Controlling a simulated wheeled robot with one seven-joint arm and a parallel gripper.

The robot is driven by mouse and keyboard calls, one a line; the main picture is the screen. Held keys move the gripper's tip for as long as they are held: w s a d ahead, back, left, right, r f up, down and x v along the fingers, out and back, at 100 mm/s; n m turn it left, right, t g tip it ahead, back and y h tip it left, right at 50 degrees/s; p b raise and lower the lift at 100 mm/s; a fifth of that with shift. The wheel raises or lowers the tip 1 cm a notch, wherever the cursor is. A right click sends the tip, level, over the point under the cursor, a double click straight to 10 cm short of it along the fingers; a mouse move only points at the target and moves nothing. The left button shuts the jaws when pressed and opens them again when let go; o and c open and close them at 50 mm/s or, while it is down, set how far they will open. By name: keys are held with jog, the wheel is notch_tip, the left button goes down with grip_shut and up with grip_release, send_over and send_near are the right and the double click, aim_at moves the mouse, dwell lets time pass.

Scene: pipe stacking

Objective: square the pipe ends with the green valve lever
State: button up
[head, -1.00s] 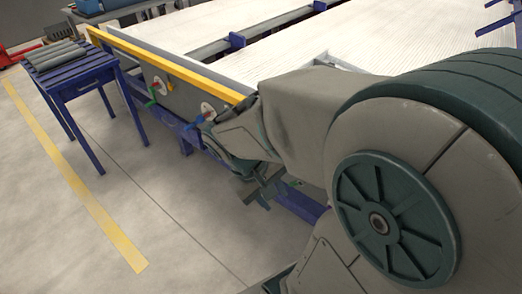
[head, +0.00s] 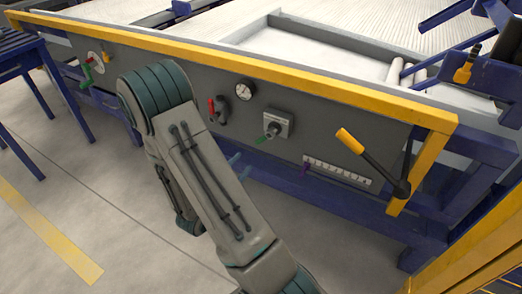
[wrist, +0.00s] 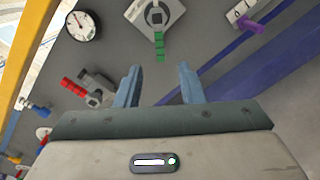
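A green lever (head: 267,138) sits on a square grey plate (head: 279,123) on the grey front panel. In the wrist view the same green lever (wrist: 159,46) hangs below its plate (wrist: 154,15), straight ahead. My gripper (wrist: 158,78) is open, with two blue fingers well apart and nothing between them. The lever shows beyond the fingertips, roughly centred in the gap, and no contact shows. In the head view my arm hides most of the gripper. Another green handle (head: 86,70) is on the panel's far left. Short pale pipe-like cylinders (head: 396,69) show at the right end of the bed.
A red-handled valve (head: 212,107) and a gauge (head: 244,91) are left of the plate. A purple lever (head: 306,168) and a large yellow-handled lever (head: 370,160) are to its right. A yellow rail (head: 250,68) tops the panel. Floor in front is clear.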

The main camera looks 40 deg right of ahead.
aim_at(261, 140)
jog(key=x, duration=0.4)
jog(key=b+x, duration=0.1)
jog(key=x, duration=0.4)
jog(key=b+x, duration=0.1)
jog(key=x, duration=0.3)
jog(key=shift+w+d+f, duration=0.25)
jog(key=shift+w+f, duration=0.1)
jog(key=shift+w, duration=0.15)
grip_shut()
